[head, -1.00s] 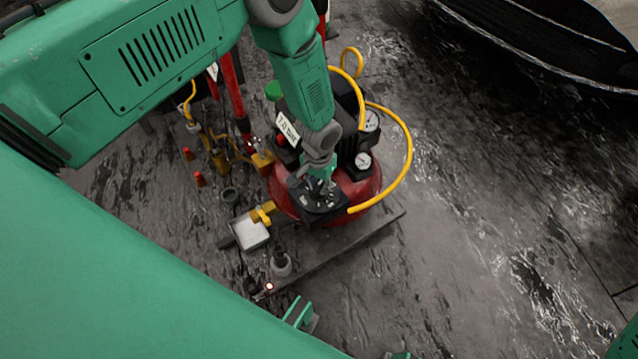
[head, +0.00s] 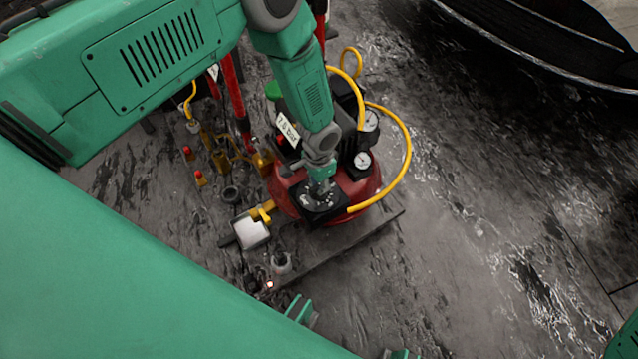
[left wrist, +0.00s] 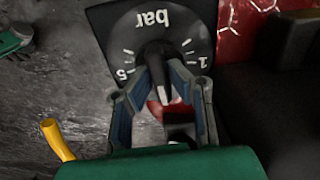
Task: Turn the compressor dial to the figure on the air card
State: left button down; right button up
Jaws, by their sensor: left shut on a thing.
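The red compressor (head: 369,196) stands on the floor. Its black square dial plate (head: 338,207) is at its front. In the left wrist view the plate (left wrist: 104,20) appears upside down, with "bar", ticks and the figures 5 and 1. The dark dial knob (left wrist: 155,73) is at its middle. My left gripper (head: 318,190) points down at the dial; in the left wrist view its fingers (left wrist: 160,82) are shut on the knob, one each side. The white air card (head: 287,129) behind reads a figure ending in ".0 bar"; its first digit is hard to read. My right gripper is not visible.
A yellow hose (head: 409,150) loops at the compressor's right, beside a small gauge (head: 362,160). Brass fittings and a red-topped valve (head: 200,178) stand to the left. A white box (head: 251,233) and a small pot (head: 281,264) are in front.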

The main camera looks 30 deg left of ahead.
aim_at(317, 184)
pick_arm(q)
jog(key=shift+s+a+m, duration=0.1)
jog(key=shift+a+m, duration=0.05)
jog(key=shift+m, duration=0.7)
jog(key=shift+s+a+m, duration=0.1)
jog(key=shift+m, duration=0.75)
dwell(1.1)
jog(key=c, duration=1.5)
grip_release()
jog(key=shift+w+d, duration=0.1)
notch_tip(317, 184, up, 12)
jog(key=shift+p, duration=0.3)
jog(key=shift+c, duration=0.2)
